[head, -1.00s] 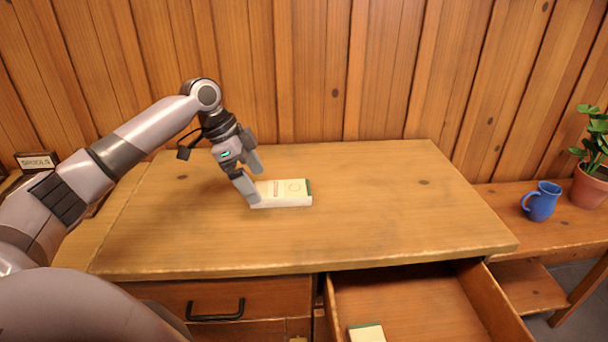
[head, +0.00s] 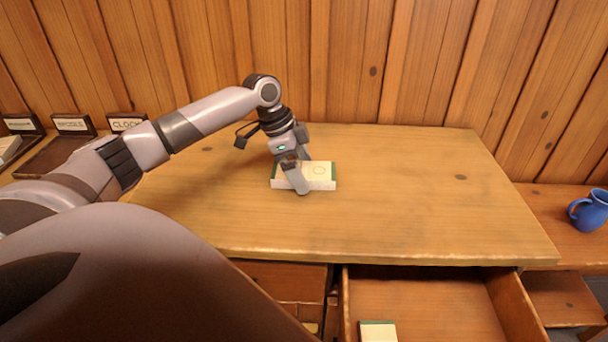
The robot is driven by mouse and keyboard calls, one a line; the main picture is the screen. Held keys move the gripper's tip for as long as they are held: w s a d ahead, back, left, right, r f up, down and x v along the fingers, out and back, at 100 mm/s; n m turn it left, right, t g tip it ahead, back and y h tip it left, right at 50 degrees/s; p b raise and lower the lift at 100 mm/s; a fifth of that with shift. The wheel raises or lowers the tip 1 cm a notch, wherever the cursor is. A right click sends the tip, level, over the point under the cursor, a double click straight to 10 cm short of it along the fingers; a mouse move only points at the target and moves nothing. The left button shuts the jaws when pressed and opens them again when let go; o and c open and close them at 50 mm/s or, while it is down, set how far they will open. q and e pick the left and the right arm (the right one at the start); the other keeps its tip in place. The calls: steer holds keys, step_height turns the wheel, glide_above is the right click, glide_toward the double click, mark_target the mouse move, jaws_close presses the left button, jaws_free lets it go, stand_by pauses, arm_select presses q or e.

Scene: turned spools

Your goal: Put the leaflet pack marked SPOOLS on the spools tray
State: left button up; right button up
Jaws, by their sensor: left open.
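A white leaflet pack (head: 322,174) with a dark green end lies flat on the wooden tabletop; its print is too small to read. My left gripper (head: 303,172) is open at the pack, one finger in front of its near side and the other behind it. The front finger and wrist hide part of the pack's left half. The spools tray (head: 55,156) is at the far left, below a sign that appears to read SPOOLS (head: 72,124); my arm partly hides it. My right gripper is out of view.
A sign starting CLOCK (head: 125,122) stands right of the SPOOLS sign. A tray at the left edge holds a pale pack (head: 8,148). An open drawer (head: 430,300) below the tabletop (head: 430,210) holds another pack (head: 378,332). A blue mug (head: 590,211) stands right.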

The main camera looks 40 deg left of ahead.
arm_select(q)
steer(key=c, duration=1.3)
steer(key=shift+o, duration=0.2)
steer(key=shift+r, duration=0.1)
